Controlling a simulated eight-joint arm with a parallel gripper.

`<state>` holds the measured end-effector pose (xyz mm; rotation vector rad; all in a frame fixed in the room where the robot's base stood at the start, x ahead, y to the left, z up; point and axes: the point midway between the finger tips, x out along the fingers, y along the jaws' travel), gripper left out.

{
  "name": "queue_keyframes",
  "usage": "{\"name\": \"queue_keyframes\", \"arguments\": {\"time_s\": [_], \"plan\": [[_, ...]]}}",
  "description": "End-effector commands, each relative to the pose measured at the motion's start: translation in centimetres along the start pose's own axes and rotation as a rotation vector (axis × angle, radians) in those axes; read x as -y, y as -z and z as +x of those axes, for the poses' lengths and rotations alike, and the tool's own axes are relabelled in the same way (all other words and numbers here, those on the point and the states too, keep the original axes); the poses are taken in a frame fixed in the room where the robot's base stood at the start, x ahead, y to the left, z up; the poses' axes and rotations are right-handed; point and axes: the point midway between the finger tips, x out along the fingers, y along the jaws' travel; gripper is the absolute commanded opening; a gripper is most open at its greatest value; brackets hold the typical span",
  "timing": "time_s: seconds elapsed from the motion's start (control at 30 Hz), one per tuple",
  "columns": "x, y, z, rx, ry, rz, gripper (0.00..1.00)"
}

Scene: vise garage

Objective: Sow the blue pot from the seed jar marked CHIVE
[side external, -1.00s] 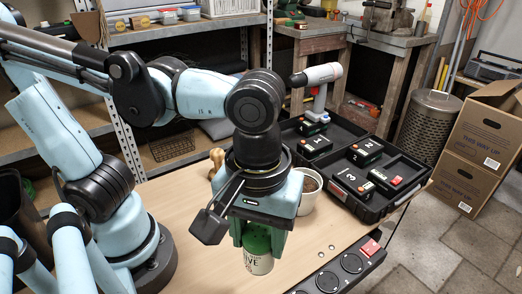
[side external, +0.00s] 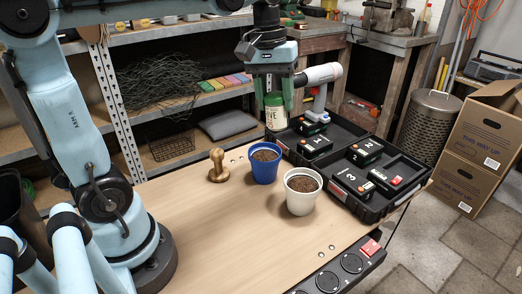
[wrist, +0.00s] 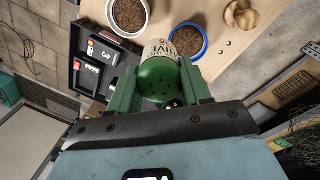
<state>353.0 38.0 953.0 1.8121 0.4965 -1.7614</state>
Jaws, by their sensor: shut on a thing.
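My gripper (side external: 275,104) is shut on a seed jar (side external: 275,118) with a green lid and a pale label, held upright in the air. The blue pot (side external: 264,173), filled with brown soil, stands on the wooden table. In the side view the jar is above and slightly right of the blue pot, apart from it. In the wrist view the blue pot (wrist: 205,44) lies just beyond the jar, partly hidden by it.
A white pot (side external: 301,203) of soil stands in front of and right of the blue pot. A wooden tamper (side external: 218,168) stands to its left. A black tray (side external: 370,213) with numbered boxes and a drill (side external: 318,75) are at the right.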

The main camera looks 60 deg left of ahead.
Motion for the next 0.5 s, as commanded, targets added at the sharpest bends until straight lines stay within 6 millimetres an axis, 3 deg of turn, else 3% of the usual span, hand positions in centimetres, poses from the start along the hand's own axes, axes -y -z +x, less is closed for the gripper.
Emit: {"name": "queue_keyframes", "arguments": {"time_s": [0.2, 0.5], "plan": [[2.5, 2.7, -0.9, 0.001, -0.013, -0.003, 0.16], [3.0, 3.0, -0.2, 0.023, -0.159, -0.005, 0.16]]}}
